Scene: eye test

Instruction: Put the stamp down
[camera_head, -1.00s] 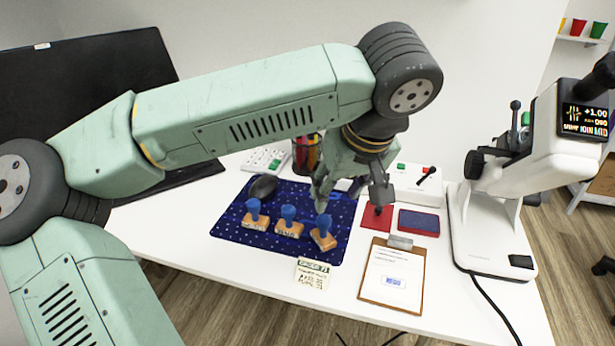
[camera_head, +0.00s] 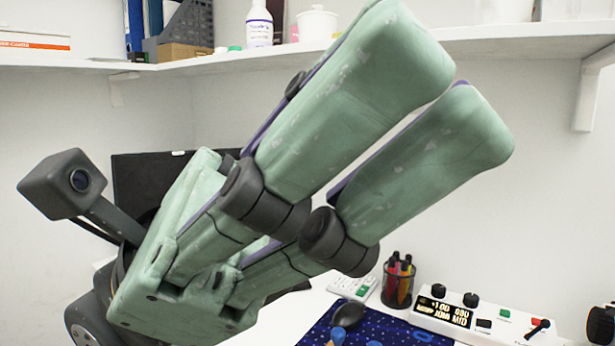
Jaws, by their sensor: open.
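My gripper (camera_head: 455,92) fills the middle of the head view, raised close to the camera, with its two pale green fingers pointing up and right. The fingers are apart, with no stamp visible between them. Low in the picture, a blue rounded knob (camera_head: 338,336), apparently a stamp's handle, shows at the bottom edge by the dark blue mat (camera_head: 378,327). The rest of that stamp and any other stamps are out of view or hidden.
A black pen cup (camera_head: 398,288) and a white control box (camera_head: 462,318) stand behind the mat. A loaded wall shelf (camera_head: 420,53) runs above, behind the fingers. A dark monitor (camera_head: 135,170) is behind my gripper at left.

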